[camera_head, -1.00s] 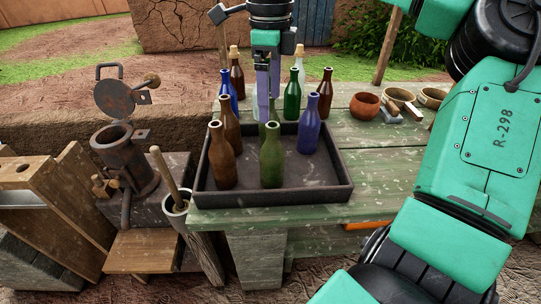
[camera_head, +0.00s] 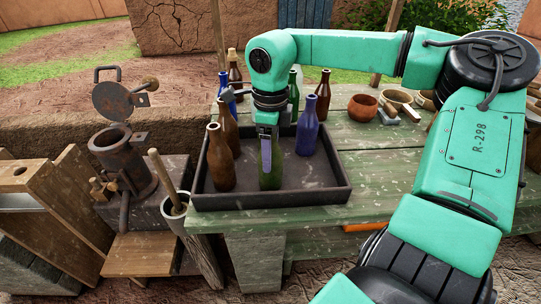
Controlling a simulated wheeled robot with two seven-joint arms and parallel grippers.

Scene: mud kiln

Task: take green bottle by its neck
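A green bottle (camera_head: 271,178) stands upright in the front middle of a dark tray (camera_head: 290,200). My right gripper (camera_head: 266,155) points down at this bottle from above. One pale purple finger shows in front of the bottle's upper part and reaches down beside its neck. The neck is largely hidden by the gripper. The other finger is hidden, so I cannot tell whether the gripper touches or grips the glass. My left gripper is not in view.
Brown bottles (camera_head: 220,165) stand left in the tray, and a blue bottle (camera_head: 307,132) stands right. Behind are another blue bottle (camera_head: 227,90), a dark green bottle (camera_head: 293,97) and a brown bottle (camera_head: 323,92). Bowls (camera_head: 363,107) sit farther right.

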